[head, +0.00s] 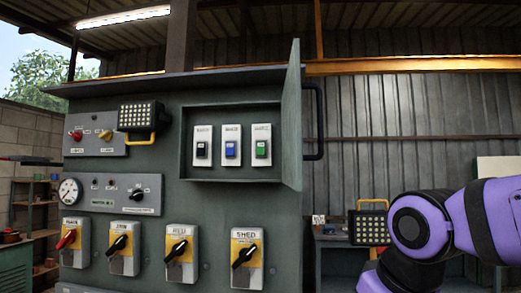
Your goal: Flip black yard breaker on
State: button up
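An open breaker box (188,168) is set into the grey control panel. It holds three white breakers in a row. The left breaker (202,146) has a black toggle, the middle one (231,145) a blue toggle and the right one (261,145) a green toggle. The small labels above the toggles are too blurred to read, and I cannot tell whether the black toggle is on or off. The box door (292,115) stands open on the right side. My purple arm is at the right edge, apart from the panel, and my gripper is out of view.
Below is a row of rotary switches, one red-handled (67,239) and several black-handled, including one marked SHED (245,256). A lamp (140,117) hangs left of the box. A bar handle (319,120) sticks out right of the door. The space before the box looks clear.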

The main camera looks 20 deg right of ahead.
aim_at(201, 150)
jog(key=i+u, duration=0.35)
jog(key=i+l+u, duration=0.1)
jog(key=i+u, duration=0.25)
jog(key=i, duration=0.1)
